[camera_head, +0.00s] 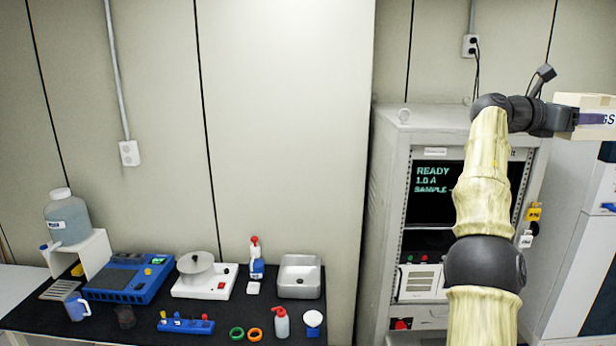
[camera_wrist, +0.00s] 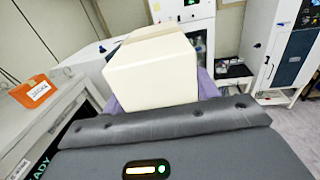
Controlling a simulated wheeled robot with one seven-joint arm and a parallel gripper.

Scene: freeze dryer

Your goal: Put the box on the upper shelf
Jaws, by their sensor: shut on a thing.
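The box (camera_head: 592,104) is pale cream with dark lettering on its side and is cut off by the right edge of the head view. My gripper (camera_head: 590,118) is shut on it, with a purple finger along its side. The box is held in the air, high beside the grey freeze dryer cabinet. In the wrist view the box (camera_wrist: 152,70) fills the upper middle, just beyond my gripper (camera_wrist: 158,92), with purple fingers at both sides. No upper shelf can be clearly made out.
The grey cabinet (camera_head: 394,180) has a lit screen (camera_head: 434,190) reading READY. A black bench (camera_head: 215,330) at the left holds several lab items. An orange container (camera_wrist: 34,92) sits on a surface at the left in the wrist view. A white-and-blue cabinet (camera_wrist: 284,45) stands beyond, with open floor (camera_wrist: 290,128) before it.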

